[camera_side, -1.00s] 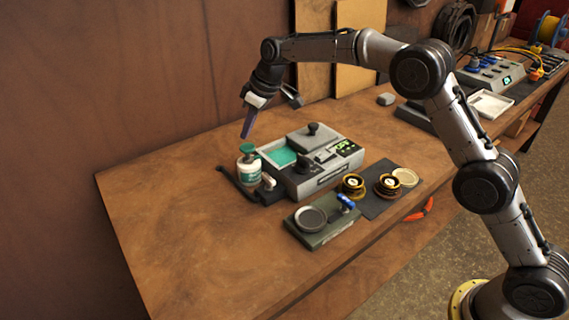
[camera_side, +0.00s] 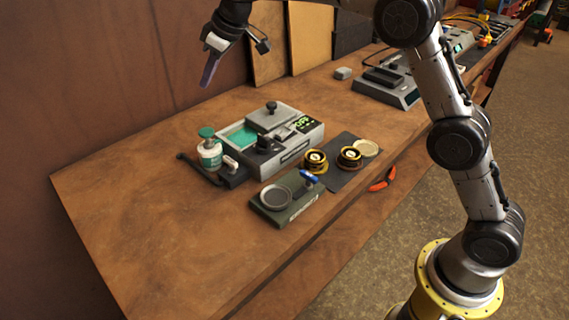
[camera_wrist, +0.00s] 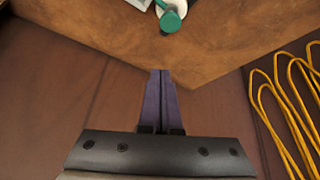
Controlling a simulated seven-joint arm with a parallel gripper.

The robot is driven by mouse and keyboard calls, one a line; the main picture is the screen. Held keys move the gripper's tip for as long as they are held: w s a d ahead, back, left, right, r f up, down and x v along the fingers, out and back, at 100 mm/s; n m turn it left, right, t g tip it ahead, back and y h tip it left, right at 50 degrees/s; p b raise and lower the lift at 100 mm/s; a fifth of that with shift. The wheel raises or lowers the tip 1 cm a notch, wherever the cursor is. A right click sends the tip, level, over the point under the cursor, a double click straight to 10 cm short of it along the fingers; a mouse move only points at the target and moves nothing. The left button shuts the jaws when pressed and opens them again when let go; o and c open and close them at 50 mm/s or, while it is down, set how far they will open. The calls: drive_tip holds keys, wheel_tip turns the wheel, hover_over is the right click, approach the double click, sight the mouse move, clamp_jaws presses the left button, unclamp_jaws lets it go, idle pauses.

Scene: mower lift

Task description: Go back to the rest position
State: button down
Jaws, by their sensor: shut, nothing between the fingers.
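My gripper (camera_side: 206,84) is in the air above the back left of the wooden bench, in front of the brown wall. Its purple fingers point down, pressed together with nothing between them. In the wrist view the fingers (camera_wrist: 161,74) also lie side by side, shut and empty. A white bottle with a green cap (camera_side: 209,152) stands upright on the bench, below and apart from the fingers. It also shows at the top of the wrist view (camera_wrist: 172,16).
A grey machine with a green-filled basin (camera_side: 290,140) sits mid-bench. In front are a dark green fixture with a round dish (camera_side: 285,198) and brass-coloured round parts (camera_side: 316,160) on a dark mat. Yellow cables (camera_wrist: 292,105) hang at right in the wrist view. The bench's left is clear.

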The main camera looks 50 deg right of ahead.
drive_tip(key=s+d+r+m+t, duration=0.1)
drive_tip(key=s+d+r, duration=0.1)
drive_tip(key=s+r, duration=0.35)
drive_tip(key=s+d+r+h, duration=0.1)
drive_tip(key=s+d+r, duration=0.2)
drive_tip(key=s, duration=0.6)
drive_tip(key=s+d+r+m+t, duration=0.15)
drive_tip(key=s+r, duration=0.25)
drive_tip(key=s, duration=0.4)
drive_tip(key=s+d+f+m+g, duration=0.1)
drive_tip(key=s+d+f, duration=0.1)
drive_tip(key=s+f, duration=0.6)
drive_tip(key=s+d+f+m+g+h, duration=0.1)
drive_tip(key=s+f, duration=0.6)
drive_tip(key=s, duration=0.7)
drive_tip(key=shift+s+d+f+m, duration=0.35)
drive_tip(key=shift+d+m, duration=0.3)
drive_tip(key=shift+d, duration=0.1)
